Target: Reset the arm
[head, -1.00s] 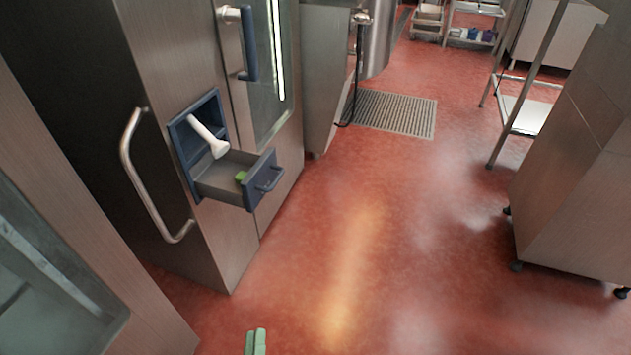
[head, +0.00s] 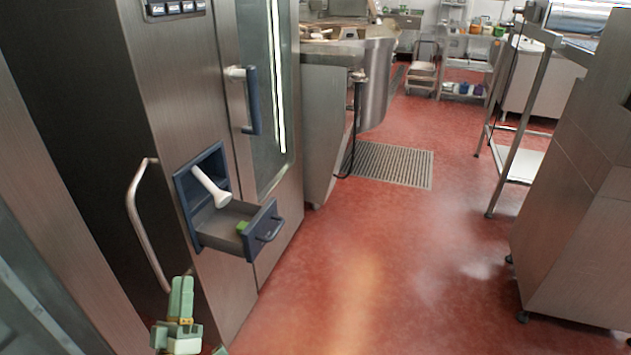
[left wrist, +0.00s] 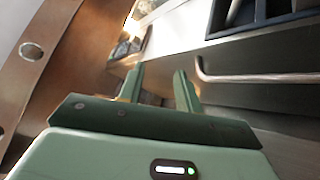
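My left gripper (head: 181,284) is pale green and shows at the lower left of the head view, in front of the steel cabinet (head: 222,290). It is seen nearly edge-on there. In the left wrist view its two fingers (left wrist: 157,78) stand apart with nothing between them, so it is open and empty. A curved metal handle (left wrist: 255,77) shows beyond and to the right of the fingers. My right gripper is not in view.
The blue-fronted drawer (head: 262,230) stands open, with a small green item (head: 243,226) inside. A white cylindrical piece (head: 210,187) juts out above it. A bent handle (head: 140,225) sticks out at left. A steel cabinet (head: 575,215) stands at right. Red floor (head: 400,270) between is clear.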

